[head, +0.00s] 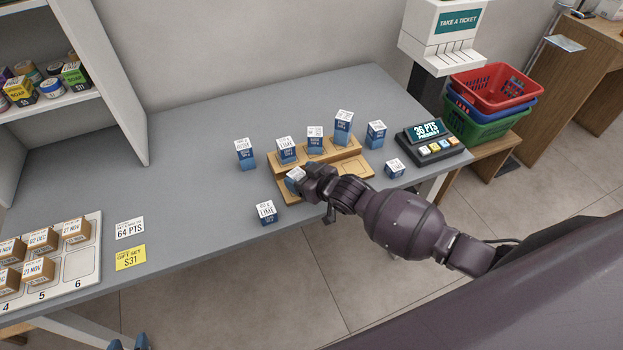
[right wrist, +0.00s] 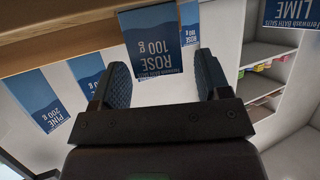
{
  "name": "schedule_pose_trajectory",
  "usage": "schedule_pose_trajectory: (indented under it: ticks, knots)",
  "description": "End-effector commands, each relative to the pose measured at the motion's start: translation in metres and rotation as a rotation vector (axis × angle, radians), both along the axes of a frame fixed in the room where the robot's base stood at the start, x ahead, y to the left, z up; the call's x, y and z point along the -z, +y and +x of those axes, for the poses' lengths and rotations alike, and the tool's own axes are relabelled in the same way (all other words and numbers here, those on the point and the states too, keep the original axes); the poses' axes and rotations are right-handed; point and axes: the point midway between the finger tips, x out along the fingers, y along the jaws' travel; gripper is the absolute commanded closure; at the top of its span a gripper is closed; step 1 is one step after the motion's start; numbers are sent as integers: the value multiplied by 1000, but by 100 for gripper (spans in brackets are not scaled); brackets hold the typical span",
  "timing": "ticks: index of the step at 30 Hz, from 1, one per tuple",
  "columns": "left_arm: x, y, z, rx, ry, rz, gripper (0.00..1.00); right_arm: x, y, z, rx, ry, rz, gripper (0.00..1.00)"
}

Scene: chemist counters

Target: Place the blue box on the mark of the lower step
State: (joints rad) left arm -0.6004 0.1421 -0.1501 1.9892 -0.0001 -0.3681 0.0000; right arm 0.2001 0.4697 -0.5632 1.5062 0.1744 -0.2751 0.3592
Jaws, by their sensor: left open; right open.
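The wooden two-step stand (head: 281,190) is on the grey counter. A blue-and-white box (head: 296,175) is at the left end of its lower step, partly hidden by my right gripper (head: 314,184). In the right wrist view this box, lettered ROSE 100 g (right wrist: 153,45), appears upside down between the open fingers of my right gripper (right wrist: 155,80); contact with the fingers is unclear. An outlined mark (head: 355,169) shows on the right part of the lower step. Any mark under the box is hidden.
A points display (head: 433,141) is farther right. The counter's left middle is clear.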

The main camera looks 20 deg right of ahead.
Motion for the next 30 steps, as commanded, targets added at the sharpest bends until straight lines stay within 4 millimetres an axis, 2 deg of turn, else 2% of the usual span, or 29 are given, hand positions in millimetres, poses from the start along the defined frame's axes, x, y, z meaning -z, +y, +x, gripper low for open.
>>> schedule_pose_trajectory:
  ticks: [5, 18, 24, 30]
  knots:
    - [-2, 0, -1, 0, 2, 0, 57, -8, -8, -16, 0, 1, 0, 30]
    - [-3, 1, -4, -2, 8, 0, 57, -38, -38, -82, 1, 1, -1, 30]
    - [-3, 1, -4, -2, 8, 0, 57, -45, -45, -98, 1, 0, 0, 30]
    - [-3, 1, -4, -2, 8, 0, 57, -46, -46, -103, 4, 0, 1, 30]
